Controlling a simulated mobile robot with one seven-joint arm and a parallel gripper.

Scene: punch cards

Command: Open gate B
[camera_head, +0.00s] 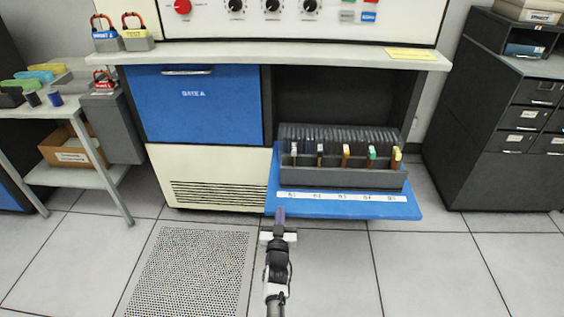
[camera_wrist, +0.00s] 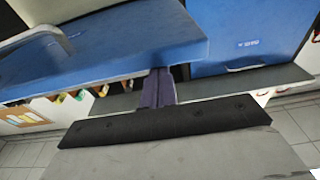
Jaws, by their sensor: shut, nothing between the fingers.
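Gate B appears as the blue panel (camera_head: 350,206) folded down flat below the dark opening right of gate A. A row of white labels runs along its front. It also shows at the upper left of the wrist view (camera_wrist: 120,45). Gate A (camera_head: 190,110) is upright and closed, with a handle on top; its blue face is at the right of the wrist view (camera_wrist: 245,40). My gripper (camera_head: 280,213) is shut and empty at the front left edge of the lowered panel. Its fingers (camera_wrist: 157,88) show in the wrist view; I cannot tell whether they touch the panel.
A grey rack (camera_head: 340,178) of dark cards with several coloured tabs stands on the lowered panel. A white counter (camera_head: 250,54) overhangs both gates. A side table (camera_head: 75,110) is at left and a dark drawer cabinet (camera_head: 500,120) at right. The floor in front is free.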

